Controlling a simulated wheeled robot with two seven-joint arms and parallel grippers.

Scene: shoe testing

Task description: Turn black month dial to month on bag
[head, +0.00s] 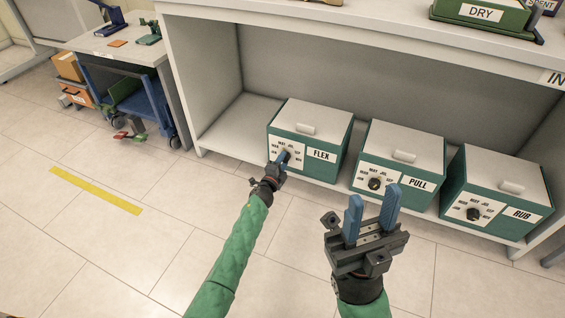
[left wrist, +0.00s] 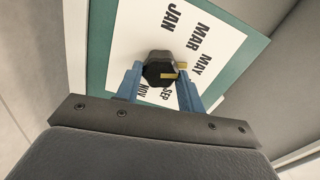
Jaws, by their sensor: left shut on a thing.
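The FLEX box (head: 310,127) is teal with a light lid and stands on the low shelf at the left of three boxes. Its black month dial (left wrist: 158,69) sits on a white plate (left wrist: 203,22) printed JAN, MAR, MAY, SEP and NOV; one label is hidden by a finger. The dial's yellowish mark points right in the left wrist view, towards that finger. My left gripper (head: 283,158) is shut on this dial, one blue finger on each side. My right gripper (head: 373,198) is open and empty in front of the PULL box. No bag can be made out.
The PULL box (head: 401,150) and the RUB box (head: 505,183) stand to the right, each with its own black dial. The bench top (head: 340,25) overhangs the shelf. A blue cart (head: 140,100) stands at the left; the floor in front is clear.

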